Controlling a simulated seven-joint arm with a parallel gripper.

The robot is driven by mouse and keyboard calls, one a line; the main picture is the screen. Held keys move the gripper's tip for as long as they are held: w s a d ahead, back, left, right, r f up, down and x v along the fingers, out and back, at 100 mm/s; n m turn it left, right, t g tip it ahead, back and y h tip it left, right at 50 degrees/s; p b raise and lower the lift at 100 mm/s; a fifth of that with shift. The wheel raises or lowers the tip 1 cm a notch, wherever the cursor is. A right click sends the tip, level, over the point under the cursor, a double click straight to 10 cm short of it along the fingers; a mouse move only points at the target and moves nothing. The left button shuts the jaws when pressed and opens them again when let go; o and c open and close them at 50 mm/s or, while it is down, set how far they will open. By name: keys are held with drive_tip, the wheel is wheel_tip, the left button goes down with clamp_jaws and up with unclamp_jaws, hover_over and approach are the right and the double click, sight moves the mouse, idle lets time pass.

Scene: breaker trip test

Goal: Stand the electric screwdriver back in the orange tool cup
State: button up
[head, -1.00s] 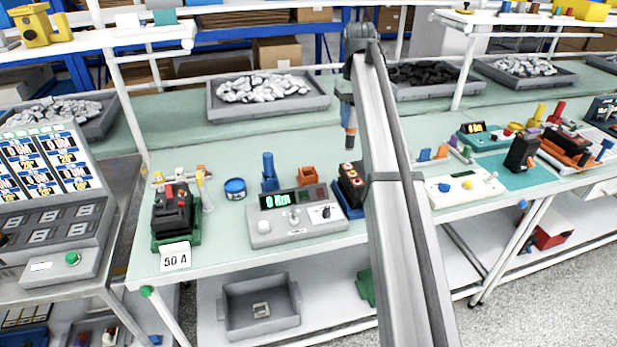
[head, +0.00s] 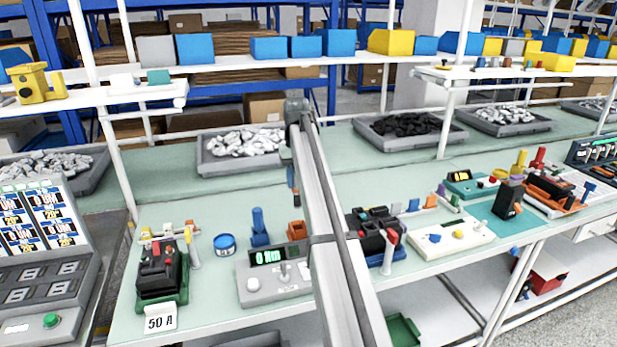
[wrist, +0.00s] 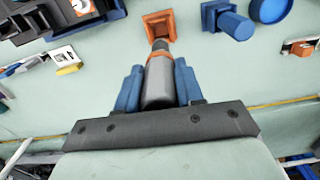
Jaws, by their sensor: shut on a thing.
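The electric screwdriver, grey with an orange band, is between the blue fingers of my gripper (wrist: 158,78). In the wrist view its body (wrist: 158,82) points away from my gripper toward the orange tool cup (wrist: 158,27). Its dark tip appears just short of the cup's near rim, and I cannot tell the height gap. In the head view the screwdriver (head: 296,198) hangs roughly upright, above and apart from the orange cup (head: 297,230). My gripper (head: 291,172) is partly hidden by my arm there.
A blue holder (head: 260,228) stands left of the cup, with a blue round tin (head: 225,244) further left. A grey meter (head: 270,275) with a green display sits in front of the cup. A dark breaker (head: 374,232) on a blue base stands to the right.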

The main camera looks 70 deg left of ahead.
sight(298, 205)
drive_tip(key=shift+f, duration=0.1)
idle(0.4)
drive_tip(key=shift+f, duration=2.75)
drive_tip(key=shift+f, duration=2.75)
drive_tip(key=o, duration=1.2)
wheel_tip(298, 205, up, 14)
drive_tip(key=shift+f, duration=0.1)
